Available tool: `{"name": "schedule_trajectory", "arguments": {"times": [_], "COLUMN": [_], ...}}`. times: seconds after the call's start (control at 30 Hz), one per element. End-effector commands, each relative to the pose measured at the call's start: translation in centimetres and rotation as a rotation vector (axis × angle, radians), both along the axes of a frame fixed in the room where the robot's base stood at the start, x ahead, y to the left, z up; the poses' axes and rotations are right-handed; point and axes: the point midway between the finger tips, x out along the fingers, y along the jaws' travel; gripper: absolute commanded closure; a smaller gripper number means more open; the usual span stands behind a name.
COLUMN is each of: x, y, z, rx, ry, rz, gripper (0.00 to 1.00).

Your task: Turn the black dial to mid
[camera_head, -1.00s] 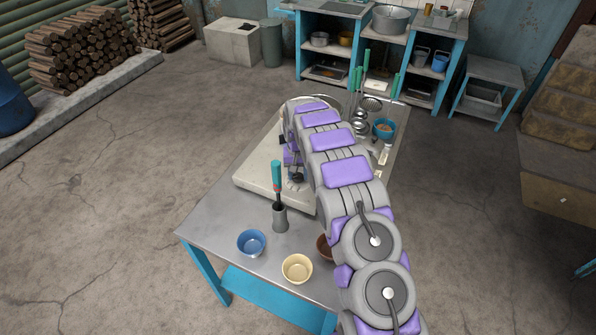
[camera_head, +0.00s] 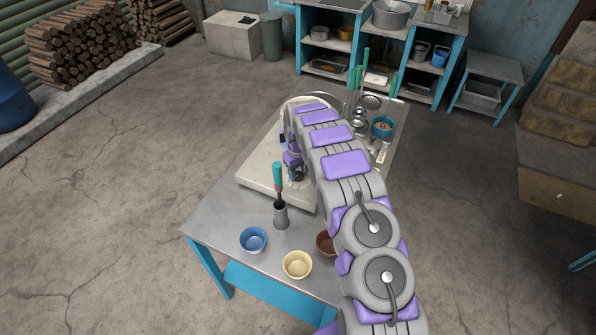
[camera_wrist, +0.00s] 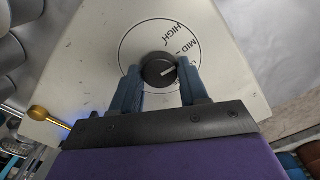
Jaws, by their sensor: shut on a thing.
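The black dial (camera_wrist: 157,72) sits on the front of a pale stove (camera_wrist: 85,70), inside a ring of printed labels. HIGH (camera_wrist: 177,32) and MID (camera_wrist: 193,47) are readable; a further label beyond MID is partly covered by a finger. The dial's white line points right and slightly up, a little past MID on the side away from HIGH. My gripper (camera_wrist: 158,69) has one finger on each side of the dial and is shut on it. In the head view the stove (camera_head: 262,180) stands on the table, and my arm hides much of the gripper and dial.
A grey holder (camera_head: 281,217) with a teal-handled tool stands close in front of the stove. A blue bowl (camera_head: 253,240), a cream bowl (camera_head: 297,265) and a brown bowl (camera_head: 325,243) are near the table's front edge. Hanging utensils and a teal bowl (camera_head: 382,127) lie behind my arm.

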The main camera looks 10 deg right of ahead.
Motion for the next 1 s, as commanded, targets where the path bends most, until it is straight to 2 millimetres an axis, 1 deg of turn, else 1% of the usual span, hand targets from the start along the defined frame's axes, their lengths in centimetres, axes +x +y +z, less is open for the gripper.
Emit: {"name": "schedule_trajectory", "arguments": {"times": [0.33, 0.37, 0.6, 0.87, 1.0], "x": [0.2, 0.2, 0.1, 0.1, 0.1], "y": [0.0, 0.0, 0.0, 0.0, 0.0], "z": [0.1, 0.1, 0.1, 0.1, 1.2], "rx": [0.0, 0.0, 0.0, 0.0, 0.0], "ry": [-0.004, -0.004, -0.002, -0.002, -0.002], "rz": [0.003, 0.003, 0.002, 0.002, 0.002], "gripper": [0.87, 0.54, 0.31, 0.31, 0.31]}}
